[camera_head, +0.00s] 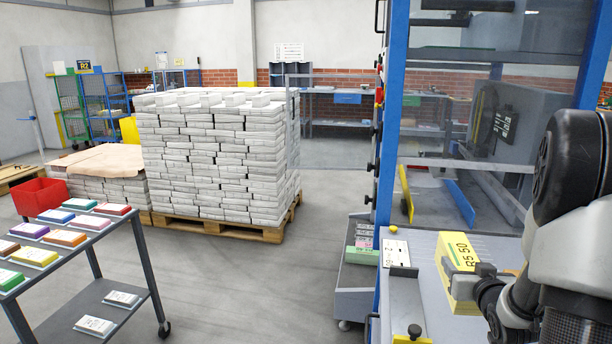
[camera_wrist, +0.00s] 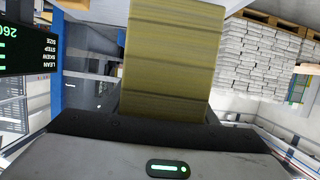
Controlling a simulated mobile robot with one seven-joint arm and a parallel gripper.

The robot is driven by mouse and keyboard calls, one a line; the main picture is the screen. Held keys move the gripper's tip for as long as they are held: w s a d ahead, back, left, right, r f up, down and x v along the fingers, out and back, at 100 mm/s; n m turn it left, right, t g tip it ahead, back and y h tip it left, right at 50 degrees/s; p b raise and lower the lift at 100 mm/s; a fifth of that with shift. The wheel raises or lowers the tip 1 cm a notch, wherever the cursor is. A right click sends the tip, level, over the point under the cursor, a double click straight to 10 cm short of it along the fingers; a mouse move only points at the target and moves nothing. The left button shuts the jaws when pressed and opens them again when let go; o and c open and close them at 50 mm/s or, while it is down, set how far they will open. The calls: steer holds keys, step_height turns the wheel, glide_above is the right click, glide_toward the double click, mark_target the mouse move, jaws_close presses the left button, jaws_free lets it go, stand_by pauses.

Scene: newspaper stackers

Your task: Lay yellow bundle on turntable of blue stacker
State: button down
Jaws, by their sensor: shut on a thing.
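The yellow bundle (camera_head: 460,252), with a printed label on its face, is held at my gripper (camera_head: 478,288) at the right of the head view. In the wrist view the bundle (camera_wrist: 170,60) fills the middle above the gripper body, its stacked sheet edges showing. The fingertips are mostly hidden. The blue stacker (camera_head: 393,120) stands just beyond, with blue posts and clear panels. A yellow plate (camera_head: 406,193) and a blue plate (camera_head: 459,203) stand inside it. I cannot clearly make out its turntable. The bundle is over or beside a grey surface (camera_head: 437,310); contact cannot be told.
A cart (camera_head: 90,241) at left carries several coloured bundles. A pallet stack of grey bundles (camera_head: 215,150) and a red bin (camera_head: 41,197) stand behind. A black display (camera_wrist: 25,43) shows in the wrist view. The floor (camera_head: 270,290) between cart and stacker is clear.

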steer(key=w+a+r+n+y, duration=0.1)
steer(key=w+a+r, duration=0.15)
steer(key=a, duration=1.05)
steer(key=w+a+r+n+y, duration=0.1)
steer(key=a+r+y, duration=0.15)
steer(key=a, duration=0.95)
step_height(320, 180, up, 21)
steer(key=p, duration=2.2)
steer(key=s+f, duration=0.3)
steer(key=f, duration=0.5)
steer(key=s+f, duration=0.4)
steer(key=f, duration=0.5)
steer(key=shift+s+a+f+h, duration=0.15)
steer(key=shift+a+f+h, duration=0.1)
steer(key=shift+h, duration=0.1)
